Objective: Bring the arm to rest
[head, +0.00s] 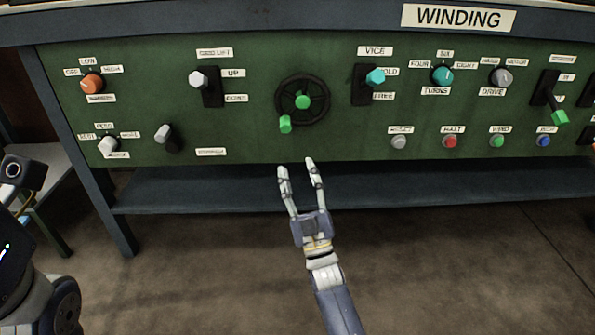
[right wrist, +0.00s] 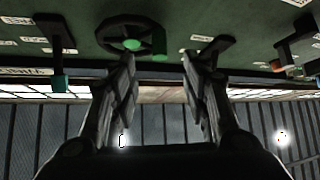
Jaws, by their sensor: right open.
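My right gripper (head: 296,165) is open and empty, its two pale fingers pointing up toward the lower edge of the green control panel (head: 240,130). It hangs in front of the panel, below the black handwheel (head: 302,101) with its green hub and green handle (head: 285,124). In the right wrist view the two open fingers (right wrist: 158,58) have nothing between them, and the handwheel (right wrist: 130,43) shows at the top, beyond the fingertips. My left gripper is not seen.
The panel carries several knobs, levers and push buttons, including a cyan vice lever (head: 376,76), an orange knob (head: 92,83) and a red button (head: 450,142). A dark shelf (head: 420,188) runs below the panel. Bare floor (head: 200,270) lies in front.

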